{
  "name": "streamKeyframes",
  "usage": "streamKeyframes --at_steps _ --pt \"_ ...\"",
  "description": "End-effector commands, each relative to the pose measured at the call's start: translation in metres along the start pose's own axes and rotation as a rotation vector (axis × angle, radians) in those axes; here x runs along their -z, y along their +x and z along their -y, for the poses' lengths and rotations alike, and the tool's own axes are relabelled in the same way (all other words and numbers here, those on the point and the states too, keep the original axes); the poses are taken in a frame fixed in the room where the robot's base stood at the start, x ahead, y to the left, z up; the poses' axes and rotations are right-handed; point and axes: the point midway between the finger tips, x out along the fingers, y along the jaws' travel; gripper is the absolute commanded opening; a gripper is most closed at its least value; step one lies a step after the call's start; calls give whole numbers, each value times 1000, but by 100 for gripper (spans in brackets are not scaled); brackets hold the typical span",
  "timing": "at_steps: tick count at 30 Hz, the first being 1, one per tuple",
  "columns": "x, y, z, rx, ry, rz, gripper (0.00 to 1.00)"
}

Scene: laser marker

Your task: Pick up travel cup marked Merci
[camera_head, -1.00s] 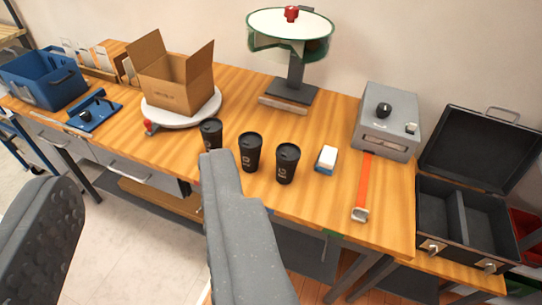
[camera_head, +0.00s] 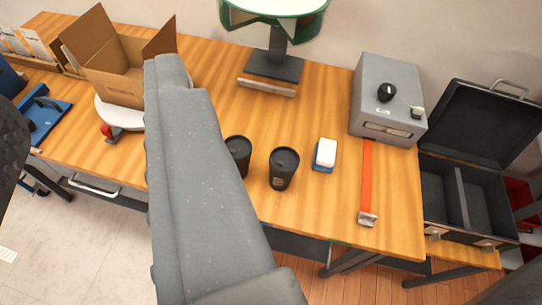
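Two black travel cups with lids stand upright on the wooden table: one (camera_head: 284,169) in full view, one (camera_head: 240,155) partly covered by my gripper's right finger. A third cup is hidden in this view. The markings are too small to read, so I cannot tell which cup says Merci. My gripper (camera_head: 85,105) has its grey right finger across the middle of the picture and its dark left finger at the left edge. The fingers are wide apart with nothing held between them.
A white and blue block (camera_head: 325,154) lies right of the cups. A grey box machine (camera_head: 388,100) with an orange strap (camera_head: 368,180) stands farther right, beside an open black case (camera_head: 480,190). A cardboard box (camera_head: 115,75) sits on a white turntable (camera_head: 118,115) at left.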

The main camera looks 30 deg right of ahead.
Motion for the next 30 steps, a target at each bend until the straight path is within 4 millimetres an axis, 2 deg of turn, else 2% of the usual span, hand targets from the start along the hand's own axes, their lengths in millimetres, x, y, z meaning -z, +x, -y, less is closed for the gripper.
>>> streamKeyframes --at_steps 11,15,16,17,20,23,24,26,27,30 --pt "0 0 0 0 0 -1 36" --pt "-7 10 -9 -9 -1 11 75" --pt "-12 16 -15 -15 -2 18 84" --pt "-19 25 -23 -22 -3 27 87" --pt "-59 67 -67 -54 -10 76 87" --pt "-124 115 -118 -82 -25 138 87" --pt "-154 132 -137 -87 -32 162 87" --pt "-198 152 -161 -86 -36 188 87" --pt "-228 162 -173 -80 -39 205 87" --pt "-287 178 -192 -58 -35 215 87"
